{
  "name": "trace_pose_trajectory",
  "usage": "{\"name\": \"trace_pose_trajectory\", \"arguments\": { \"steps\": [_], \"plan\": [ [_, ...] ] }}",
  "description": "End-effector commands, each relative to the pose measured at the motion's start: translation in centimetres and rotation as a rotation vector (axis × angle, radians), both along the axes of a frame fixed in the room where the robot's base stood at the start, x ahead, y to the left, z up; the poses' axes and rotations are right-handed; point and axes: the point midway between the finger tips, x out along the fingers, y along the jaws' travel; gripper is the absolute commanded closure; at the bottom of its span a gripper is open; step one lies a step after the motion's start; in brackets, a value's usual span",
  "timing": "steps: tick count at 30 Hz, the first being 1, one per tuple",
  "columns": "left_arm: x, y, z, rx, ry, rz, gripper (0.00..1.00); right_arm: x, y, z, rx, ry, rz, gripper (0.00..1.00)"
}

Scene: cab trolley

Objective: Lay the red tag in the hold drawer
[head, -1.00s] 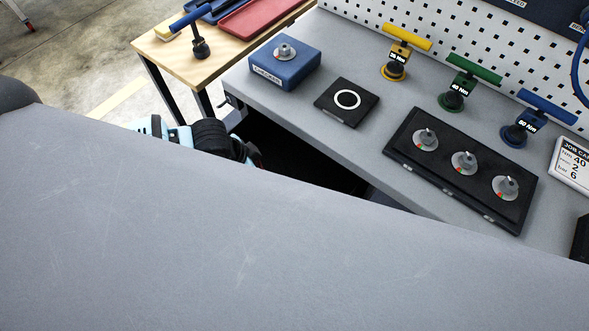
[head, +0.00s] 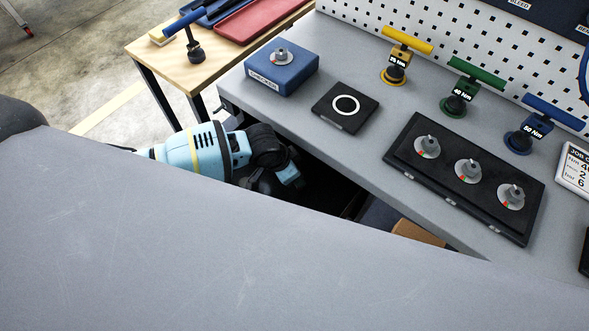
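No red tag shows in this view. No drawer can be made out for certain; a dark gap (head: 335,192) lies below the front edge of the grey bench (head: 350,62). My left arm (head: 205,152) comes in from the left, with its dark wrist (head: 267,147) beside the bench edge and its end reaching down by the gap. The fingers of my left gripper are too dark and covered to read. My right gripper is not in view.
On the bench are a blue block (head: 283,67), a black ring-marked pad (head: 345,107), a black gauge tray (head: 465,180) and yellow, green and blue torque tools. A wooden table (head: 165,65) stands at upper left. A grey surface close to the camera hides the lower view.

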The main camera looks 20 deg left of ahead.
Motion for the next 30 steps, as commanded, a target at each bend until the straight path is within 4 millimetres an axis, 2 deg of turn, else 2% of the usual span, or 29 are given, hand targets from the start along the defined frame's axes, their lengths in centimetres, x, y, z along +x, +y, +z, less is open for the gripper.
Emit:
{"name": "trace_pose_trajectory", "arguments": {
  "steps": [14, 15, 19, 30],
  "plan": [
    [0.19, -0.2, -0.64, 0.0, 0.0, 0.001, 0.72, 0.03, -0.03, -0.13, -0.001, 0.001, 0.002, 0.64],
    [0.21, -0.19, -0.6, -0.001, -0.001, 0.0, 0.42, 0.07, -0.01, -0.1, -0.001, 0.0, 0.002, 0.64],
    [0.21, -0.18, -0.57, 0.0, -0.001, 0.0, 0.25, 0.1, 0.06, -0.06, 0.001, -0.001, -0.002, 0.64],
    [0.28, -0.13, -0.05, 0.0, -0.003, 0.0, 0.24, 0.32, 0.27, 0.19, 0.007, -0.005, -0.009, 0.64]
  ]
}}
